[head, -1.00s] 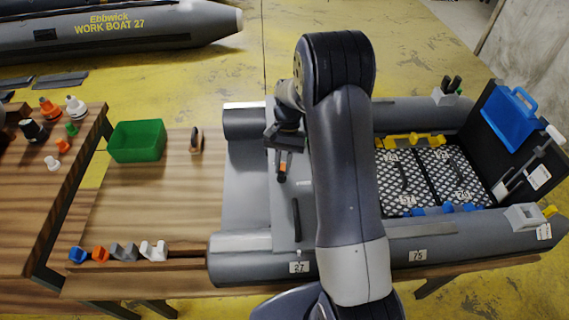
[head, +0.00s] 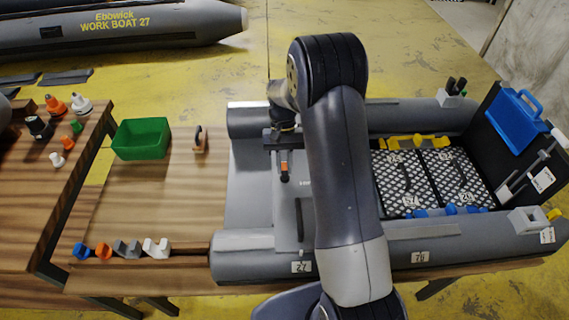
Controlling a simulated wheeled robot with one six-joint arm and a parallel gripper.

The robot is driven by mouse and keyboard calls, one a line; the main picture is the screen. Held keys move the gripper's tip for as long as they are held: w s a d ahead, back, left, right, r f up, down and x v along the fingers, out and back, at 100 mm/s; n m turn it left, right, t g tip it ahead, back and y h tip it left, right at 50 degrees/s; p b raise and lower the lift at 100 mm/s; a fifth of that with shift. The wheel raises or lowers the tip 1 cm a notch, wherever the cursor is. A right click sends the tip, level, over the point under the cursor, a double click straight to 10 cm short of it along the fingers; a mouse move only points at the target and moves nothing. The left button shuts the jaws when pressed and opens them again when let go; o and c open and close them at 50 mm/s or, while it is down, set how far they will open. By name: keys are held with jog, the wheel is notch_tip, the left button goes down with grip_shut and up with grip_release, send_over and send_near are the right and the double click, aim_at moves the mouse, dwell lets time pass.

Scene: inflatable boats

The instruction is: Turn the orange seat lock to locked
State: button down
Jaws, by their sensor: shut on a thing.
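The orange seat lock (head: 284,167) is a small orange piece with a dark end, on the grey seat panel (head: 316,215) of the boat, left of my upright arm link. My gripper (head: 284,155) points down over it and is shut on it. The dark end of the lock points toward the front of the picture. Most of the lock's base is hidden by the jaws, and I cannot read any lock marking.
A green bin (head: 140,140) and a dark-and-tan upright item (head: 200,140) stand on the wooden table. Blue, orange, grey and white blocks line its front left. The boat's grey tubes (head: 250,118) flank the panel. A blue case (head: 514,121) stands at right.

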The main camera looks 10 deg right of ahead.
jog(key=c, duration=1.4)
grip_release()
jog(key=shift+o, duration=0.2)
jog(key=v, duration=1)
jog(key=shift+r, duration=0.4)
jog(key=shift+f, duration=0.1)
jog(key=x, duration=1)
jog(key=shift+f, duration=0.3)
jog(key=shift+m, duration=0.3)
